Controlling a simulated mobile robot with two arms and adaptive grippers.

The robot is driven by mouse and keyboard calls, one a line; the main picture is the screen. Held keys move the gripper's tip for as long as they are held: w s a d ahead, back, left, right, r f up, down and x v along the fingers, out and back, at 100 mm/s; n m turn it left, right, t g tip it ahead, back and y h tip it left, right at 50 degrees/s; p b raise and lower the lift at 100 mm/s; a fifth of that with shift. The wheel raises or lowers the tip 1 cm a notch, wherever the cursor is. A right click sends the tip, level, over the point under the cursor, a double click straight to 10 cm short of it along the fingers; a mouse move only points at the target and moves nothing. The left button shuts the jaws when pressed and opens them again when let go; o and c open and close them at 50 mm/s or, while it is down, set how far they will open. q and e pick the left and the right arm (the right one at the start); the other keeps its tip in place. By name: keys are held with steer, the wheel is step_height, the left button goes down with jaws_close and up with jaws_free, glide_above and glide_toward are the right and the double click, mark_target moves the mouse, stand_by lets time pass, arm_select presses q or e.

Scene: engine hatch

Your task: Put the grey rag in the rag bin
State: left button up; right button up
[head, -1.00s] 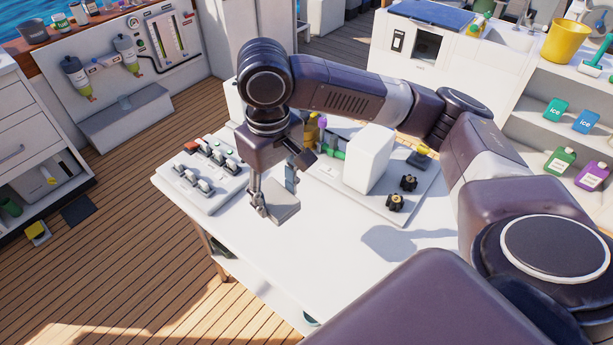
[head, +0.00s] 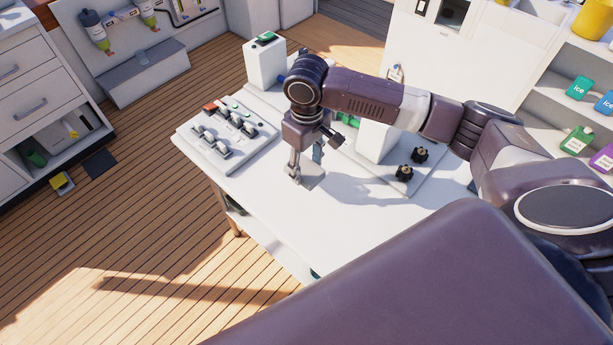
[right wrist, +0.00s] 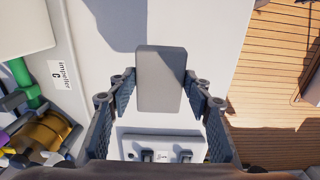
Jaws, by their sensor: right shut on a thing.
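The grey rag (right wrist: 160,80) is a flat, rounded rectangle held between the two fingers of my right gripper (right wrist: 163,94) in the right wrist view. In the head view my right gripper (head: 306,168) points down over the white table, with the rag (head: 314,179) at its fingertips. I cannot tell how far the rag is above the tabletop. My left gripper is not in view. I cannot make out a rag bin in these frames.
A switch panel (head: 222,138) lies left of my right gripper on the white table (head: 262,218). A block with black knobs (head: 404,173) is to its right. The table's front area is clear. Shelves with ice packs and bottles (head: 578,138) stand at the right.

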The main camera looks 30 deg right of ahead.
mark_target(306, 179)
steer(key=shift+f, duration=2.75)
steer(key=shift+f, duration=0.1)
steer(key=o, duration=1)
